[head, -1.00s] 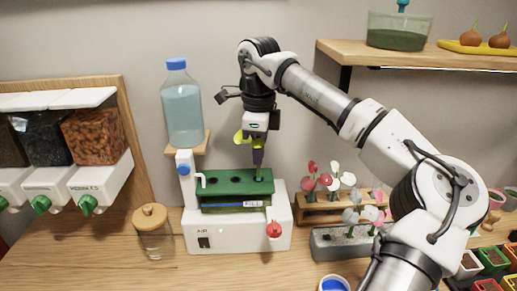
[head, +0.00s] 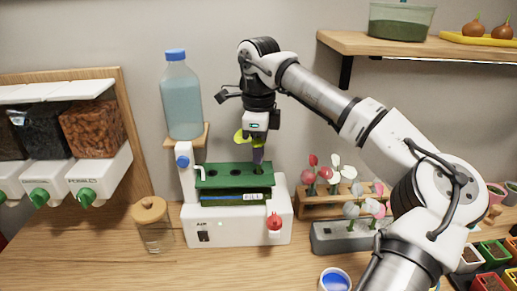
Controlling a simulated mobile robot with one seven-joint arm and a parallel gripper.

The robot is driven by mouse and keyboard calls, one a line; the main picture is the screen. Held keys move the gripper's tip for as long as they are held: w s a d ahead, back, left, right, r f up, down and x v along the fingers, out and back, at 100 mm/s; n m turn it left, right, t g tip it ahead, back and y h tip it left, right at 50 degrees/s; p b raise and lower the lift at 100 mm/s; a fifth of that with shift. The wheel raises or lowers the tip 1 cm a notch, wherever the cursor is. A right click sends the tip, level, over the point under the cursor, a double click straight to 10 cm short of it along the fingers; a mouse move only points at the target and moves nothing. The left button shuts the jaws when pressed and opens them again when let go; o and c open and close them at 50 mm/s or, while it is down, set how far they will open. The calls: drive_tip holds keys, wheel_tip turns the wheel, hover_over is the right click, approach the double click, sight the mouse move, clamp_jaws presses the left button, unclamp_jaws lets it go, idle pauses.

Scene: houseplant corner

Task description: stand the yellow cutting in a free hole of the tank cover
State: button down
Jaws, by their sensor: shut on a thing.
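The yellow cutting (head: 240,137) shows as yellow-green leaves at my gripper (head: 257,160), which is shut on it. The fingers hide most of its stem. My gripper points straight down over the right part of the green tank cover (head: 228,183), with the fingertips close to its top. I cannot tell whether the stem's lower end is inside a hole. The cover has dark round holes, with empty ones showing at its left and middle. It lies on the white tank unit (head: 235,232).
A water bottle (head: 181,100) stands at the tank's back left, with a white spout beside the cover. Right of the tank are a wooden rack (head: 318,211) with red and white flowers and a grey holder (head: 335,240). A corked jar (head: 152,225) stands left.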

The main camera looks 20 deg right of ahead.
drive_tip(key=c, duration=0.9)
unclamp_jaws()
drive_tip(key=shift+c, duration=0.2)
drive_tip(key=shift+r, duration=0.1)
drive_tip(key=shift+r+p, duration=2.95)
drive_tip(key=shift+r, duration=0.5)
drive_tip(key=shift+f, duration=0.1)
